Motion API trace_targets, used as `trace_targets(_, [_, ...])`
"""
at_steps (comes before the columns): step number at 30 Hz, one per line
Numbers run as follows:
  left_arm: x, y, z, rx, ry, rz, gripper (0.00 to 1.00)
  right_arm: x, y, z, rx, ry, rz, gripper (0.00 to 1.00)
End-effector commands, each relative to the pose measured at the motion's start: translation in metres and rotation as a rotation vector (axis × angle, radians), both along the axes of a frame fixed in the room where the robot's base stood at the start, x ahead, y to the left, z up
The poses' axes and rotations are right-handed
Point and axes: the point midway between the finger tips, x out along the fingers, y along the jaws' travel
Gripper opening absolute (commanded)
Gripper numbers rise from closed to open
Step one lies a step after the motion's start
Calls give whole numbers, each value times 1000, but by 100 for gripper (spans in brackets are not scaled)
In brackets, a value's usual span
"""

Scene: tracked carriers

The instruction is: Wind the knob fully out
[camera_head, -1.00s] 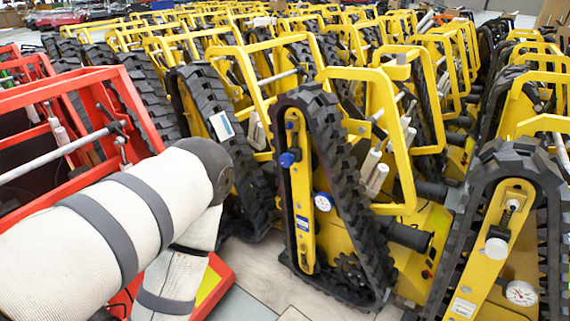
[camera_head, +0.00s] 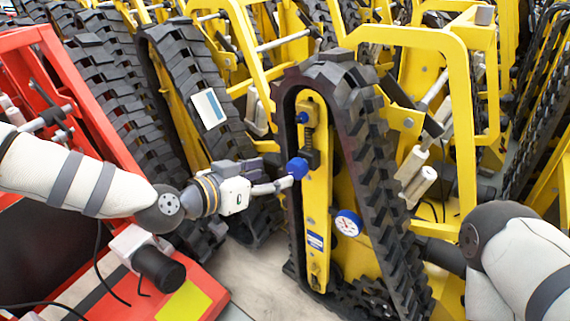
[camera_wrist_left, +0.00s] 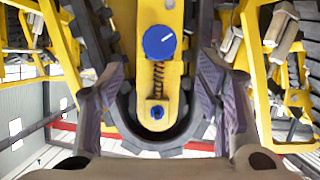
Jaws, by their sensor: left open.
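The blue knob (camera_head: 297,168) sits on the yellow side plate (camera_head: 316,200) inside the black rubber track (camera_head: 342,75) of the nearest yellow carrier. In the left wrist view the knob (camera_wrist_left: 159,42) faces me, round with a short white mark, above a spring and a smaller blue bolt (camera_wrist_left: 157,111). My left gripper (camera_head: 283,184) reaches in from the left with its fingertips close to the knob. In the wrist view its fingers (camera_wrist_left: 161,70) are spread apart, with the knob centred between them but higher; contact cannot be told. My right gripper is out of view; only its arm shows.
A dial gauge (camera_head: 348,223) with a blue rim sits lower on the same carrier. A red carrier (camera_head: 100,110) stands at the left under my left arm. More yellow carriers crowd behind. Grey floor (camera_head: 245,268) shows in a narrow gap.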

Motion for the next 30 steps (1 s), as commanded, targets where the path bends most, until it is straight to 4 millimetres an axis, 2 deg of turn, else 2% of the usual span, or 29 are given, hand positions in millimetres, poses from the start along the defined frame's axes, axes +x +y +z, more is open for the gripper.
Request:
trace_targets(1, [8,-8,-10,1,4,-1,59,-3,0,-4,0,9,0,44])
trace_targets(3, [21,-19,-18,1,7,1,59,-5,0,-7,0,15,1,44])
trace_targets(10, [55,-47,-35,0,8,2,59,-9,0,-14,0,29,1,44])
trace_targets(15, [64,-55,-38,-1,7,1,59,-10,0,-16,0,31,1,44])
trace_targets(21, [64,-55,-37,-1,7,1,59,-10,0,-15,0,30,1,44])
trace_targets(22, [64,-55,-37,-1,7,1,57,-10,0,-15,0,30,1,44])
trace_targets(23, [64,-55,-37,-1,7,1,50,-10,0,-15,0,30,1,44])
trace_targets(28, [64,-55,-37,-1,7,1,12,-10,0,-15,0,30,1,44])
trace_targets(30, [64,-55,-37,-1,7,1,11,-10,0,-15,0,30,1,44])
